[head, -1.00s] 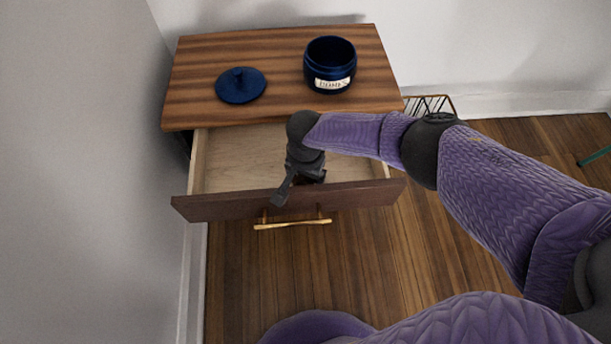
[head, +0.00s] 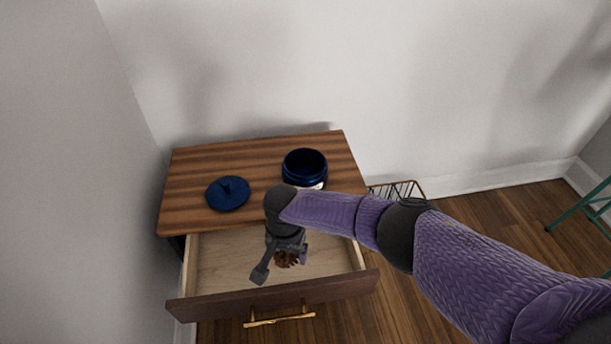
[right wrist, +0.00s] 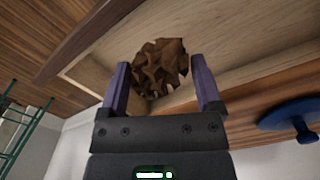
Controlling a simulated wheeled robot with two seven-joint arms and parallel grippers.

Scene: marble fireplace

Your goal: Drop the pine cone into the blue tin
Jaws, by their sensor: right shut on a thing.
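The brown pine cone (right wrist: 160,66) is between the fingers of my right gripper (right wrist: 163,88), which is shut on it. In the head view the pine cone (head: 286,259) shows partly below my right gripper (head: 282,260), over the open drawer. The open blue tin (head: 305,168) stands upright on the wooden top, behind my right wrist, its label partly hidden by my arm. Its blue lid (head: 228,193) lies on the top to the left of the tin. My left gripper is not in view.
The drawer (head: 215,262) is pulled out and looks otherwise empty, with a brass handle (head: 280,320) on its front. A wire basket (head: 397,190) stands on the floor right of the cabinet. A green-legged piece of furniture (head: 580,208) is at the far right.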

